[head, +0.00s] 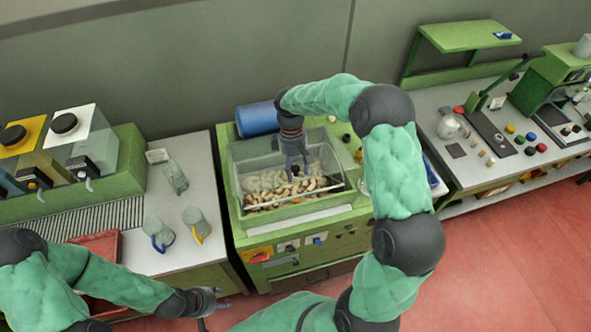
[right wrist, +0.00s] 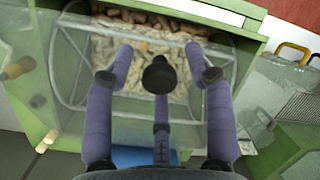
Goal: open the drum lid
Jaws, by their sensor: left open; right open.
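The drum (head: 238,205) is a clear-walled box set in a green machine, with many cork pieces (head: 300,190) inside. Its transparent lid (right wrist: 135,108) carries a black knob (right wrist: 160,75). My right gripper (head: 292,168) is over the drum, pointing down. In the right wrist view its open purple fingers (right wrist: 160,85) stand around the knob, with gaps at the sides; I cannot tell whether any finger touches it. The lid looks closed, though its edges are hard to make out. My left gripper (head: 215,300) is open and empty, low in front of the left bench, away from the drum.
A blue cylinder (head: 257,118) lies behind the drum. The left bench holds jugs (head: 196,222) with coloured handles, a red tray (head: 100,245) and dispensers (head: 75,130). A right bench (head: 480,165) carries a green press and small coloured pieces. Red floor is clear at lower right.

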